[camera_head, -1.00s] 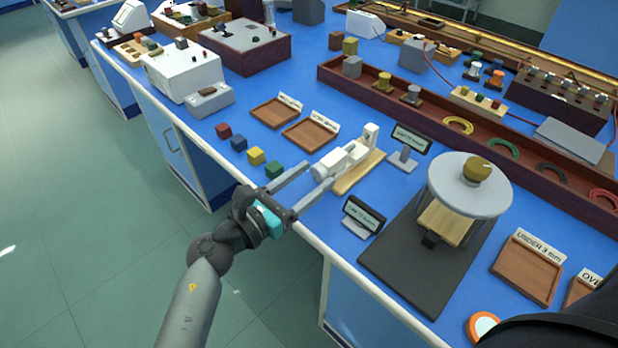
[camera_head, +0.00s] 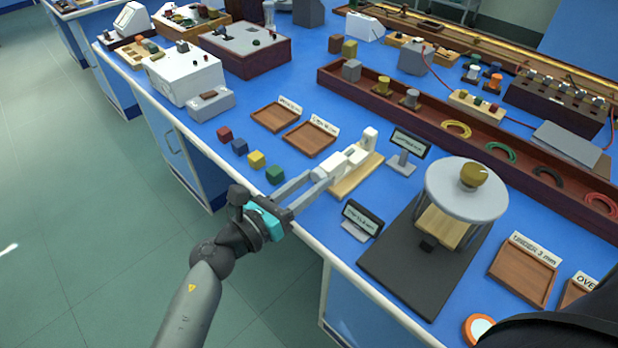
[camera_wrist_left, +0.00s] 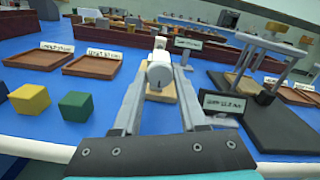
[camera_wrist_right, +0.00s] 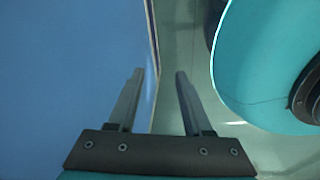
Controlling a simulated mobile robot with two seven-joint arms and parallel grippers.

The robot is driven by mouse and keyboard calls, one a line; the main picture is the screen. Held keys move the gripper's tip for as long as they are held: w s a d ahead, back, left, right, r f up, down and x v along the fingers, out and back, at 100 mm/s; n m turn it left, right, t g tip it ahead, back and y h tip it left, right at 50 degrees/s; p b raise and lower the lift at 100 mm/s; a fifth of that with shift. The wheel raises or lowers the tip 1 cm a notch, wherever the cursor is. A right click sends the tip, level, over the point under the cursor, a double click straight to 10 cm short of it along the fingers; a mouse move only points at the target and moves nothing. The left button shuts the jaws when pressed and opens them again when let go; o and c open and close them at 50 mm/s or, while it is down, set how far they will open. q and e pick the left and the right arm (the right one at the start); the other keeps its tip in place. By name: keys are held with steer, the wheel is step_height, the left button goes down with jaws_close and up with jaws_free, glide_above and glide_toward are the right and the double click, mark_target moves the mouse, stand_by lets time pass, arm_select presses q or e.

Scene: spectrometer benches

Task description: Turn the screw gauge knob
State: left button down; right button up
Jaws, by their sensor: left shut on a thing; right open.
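The screw gauge (camera_head: 352,156) is a white device on a pale wooden base (camera_head: 361,177) near the bench's front edge. Its white round knob (camera_wrist_left: 160,74) faces my left wrist camera. My left gripper (camera_head: 320,173) has its two fingers on either side of the knob and is shut on it. The fingertips partly hide the knob in the head view. My right gripper (camera_wrist_right: 158,76) is open and empty, with blue surface and pale floor behind it in the right wrist view.
Coloured cubes (camera_head: 256,159) lie left of the gauge, near the front edge. Wooden trays (camera_head: 309,151) sit behind them. A small display (camera_head: 362,220) stands right of the left gripper, and a larger one (camera_head: 410,142) behind the gauge. A dark-based stand (camera_head: 400,262) is at right.

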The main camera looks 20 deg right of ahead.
arm_select(q)
steer(key=shift+n, duration=0.8)
steer(key=shift+c, duration=2.2)
jaws_free()
arm_select(e)
steer(key=shift+s+a+r+g, duration=0.15)
steer(key=shift+s+a, duration=0.15)
steer(key=shift+s, duration=0.3)
steer(key=shift+s+a+r+g, duration=0.15)
steer(key=shift+s+a, duration=0.15)
steer(key=shift+s, duration=0.3)
steer(key=shift+f, duration=0.1)
